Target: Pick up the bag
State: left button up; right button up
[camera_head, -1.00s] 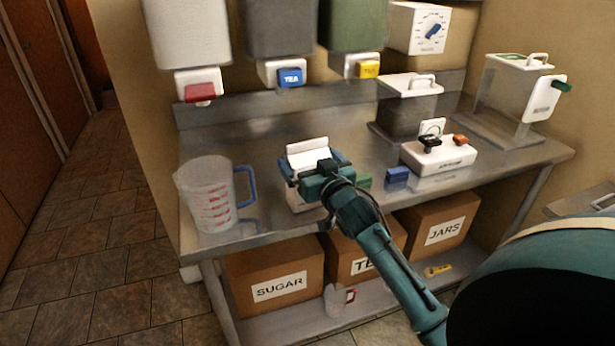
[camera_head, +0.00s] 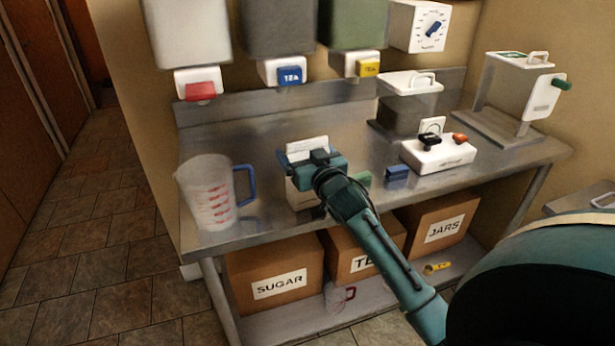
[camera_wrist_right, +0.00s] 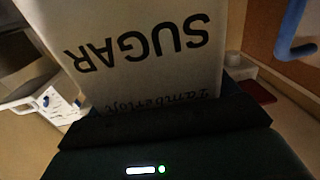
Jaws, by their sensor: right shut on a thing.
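The bag (camera_head: 301,196) is a pale white packet standing upright on the steel counter, near its front edge. My right gripper (camera_head: 308,160) is shut on its upper part, with a strip of the bag's top showing beyond the jaws. In the right wrist view the bag (camera_wrist_right: 140,45) fills the upper middle, and its printed word SUGAR appears upside down. My fingertips are mostly dark there. My wrist hides part of the bag in the head view, and I cannot tell whether its base touches the counter. My left gripper is not in view.
A clear measuring jug (camera_head: 210,193) with a blue handle stands left of the bag. A small blue block (camera_head: 397,173) and a white switch box (camera_head: 437,154) lie to the right. Dispensers hang above the back. Cardboard boxes (camera_head: 277,272) sit on the shelf below.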

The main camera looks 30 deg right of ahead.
jog(key=c, duration=0.6)
jog(key=shift+r, duration=0.15)
